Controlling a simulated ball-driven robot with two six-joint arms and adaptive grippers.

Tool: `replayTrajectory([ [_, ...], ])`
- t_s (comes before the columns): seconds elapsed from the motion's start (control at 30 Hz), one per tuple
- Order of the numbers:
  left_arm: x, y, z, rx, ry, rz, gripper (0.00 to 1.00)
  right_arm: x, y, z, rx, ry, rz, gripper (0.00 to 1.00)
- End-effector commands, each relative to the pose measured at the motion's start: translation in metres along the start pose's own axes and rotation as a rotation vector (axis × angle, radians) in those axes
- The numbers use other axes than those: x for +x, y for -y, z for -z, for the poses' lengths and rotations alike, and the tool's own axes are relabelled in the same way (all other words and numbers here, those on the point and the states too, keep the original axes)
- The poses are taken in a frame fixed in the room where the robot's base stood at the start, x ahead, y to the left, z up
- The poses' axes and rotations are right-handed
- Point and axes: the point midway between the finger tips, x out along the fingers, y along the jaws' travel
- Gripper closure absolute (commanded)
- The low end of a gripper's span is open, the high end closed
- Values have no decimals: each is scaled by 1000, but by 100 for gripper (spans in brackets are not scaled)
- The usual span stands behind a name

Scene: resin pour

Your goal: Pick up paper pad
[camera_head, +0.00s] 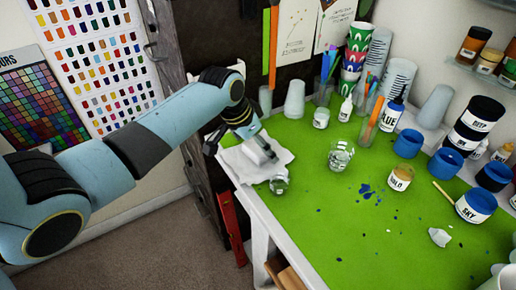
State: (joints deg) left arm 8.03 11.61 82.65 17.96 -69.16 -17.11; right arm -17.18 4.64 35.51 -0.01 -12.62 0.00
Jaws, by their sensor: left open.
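A small white block-like item (257,150), which looks like the paper pad, lies on a crumpled white sheet (244,172) at the left corner of the green table. My left arm comes in from the left, and its gripper (241,148) points down over this white item. Its fingers are spread, one on the left and one on the right. The gripper hides part of the pad, and I cannot tell whether the fingers touch it. My right gripper is not in view.
Another clear cup (340,155) stands farther right on the green table top (320,220). Paint jars (476,206) and bottles crowd the right side. The front middle is mostly clear.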

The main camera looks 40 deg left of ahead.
Motion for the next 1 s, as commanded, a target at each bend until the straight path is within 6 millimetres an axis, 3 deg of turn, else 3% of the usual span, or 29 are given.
replayTrajectory([
  [0.23, 2, 0, 0, 0, 0, 0, 1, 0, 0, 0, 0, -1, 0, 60],
  [0.6, 2, 0, 0, 0, 1, 0, 47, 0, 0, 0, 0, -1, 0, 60],
  [1.0, -1, 0, 1, 1, -1, 1, 47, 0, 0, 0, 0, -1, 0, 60],
])
